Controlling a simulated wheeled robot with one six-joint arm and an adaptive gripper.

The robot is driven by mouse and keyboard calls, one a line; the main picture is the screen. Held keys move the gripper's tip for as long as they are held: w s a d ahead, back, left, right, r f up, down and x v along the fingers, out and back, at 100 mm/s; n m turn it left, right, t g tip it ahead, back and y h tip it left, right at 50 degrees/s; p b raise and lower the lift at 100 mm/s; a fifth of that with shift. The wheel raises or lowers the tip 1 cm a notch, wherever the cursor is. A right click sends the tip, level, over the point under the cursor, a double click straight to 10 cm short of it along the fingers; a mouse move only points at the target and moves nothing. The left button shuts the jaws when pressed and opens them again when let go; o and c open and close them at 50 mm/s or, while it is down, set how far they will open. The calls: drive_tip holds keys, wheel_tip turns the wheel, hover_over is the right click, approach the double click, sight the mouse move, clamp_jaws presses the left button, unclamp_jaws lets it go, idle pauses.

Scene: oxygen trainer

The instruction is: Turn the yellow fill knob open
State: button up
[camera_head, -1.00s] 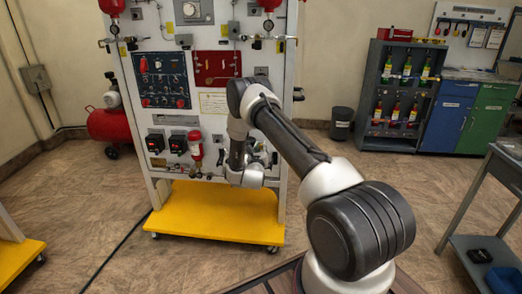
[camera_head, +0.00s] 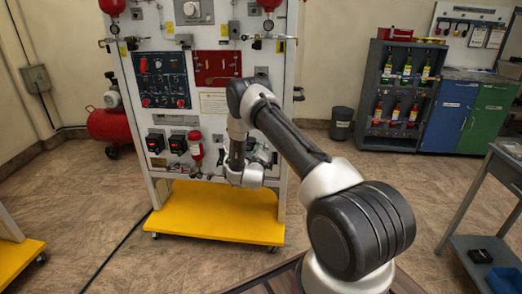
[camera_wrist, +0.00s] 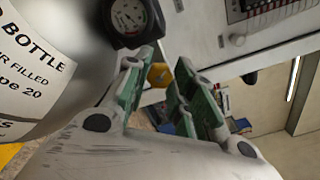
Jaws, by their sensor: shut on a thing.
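The yellow fill knob (camera_wrist: 158,76) shows in the wrist view as a small faceted piece between the fingertips of my gripper (camera_wrist: 168,72). My gripper is shut on it, with green-lined fingers on either side. The knob's mount is not clear in this view. In the head view my forearm and wrist are in front of the lower right of the white trainer panel (camera_head: 213,103), and the knob cannot be made out there.
A large grey bottle (camera_wrist: 50,60) with a printed label fills the left of the wrist view, close to the left finger. A round gauge (camera_wrist: 130,17) sits just above the fingers. The trainer stands on a yellow wheeled base (camera_head: 215,212).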

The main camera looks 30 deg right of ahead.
drive_tip(key=n, duration=1.1)
drive_tip(key=shift+f, duration=0.1)
drive_tip(key=n, duration=0.4)
drive_tip(key=shift+f+n, duration=0.1)
drive_tip(key=shift+n, duration=0.2)
drive_tip(key=n, duration=1.3)
drive_tip(key=shift+s+f, duration=0.1)
drive_tip(key=o, duration=0.7)
drive_tip(key=shift+o, duration=0.2)
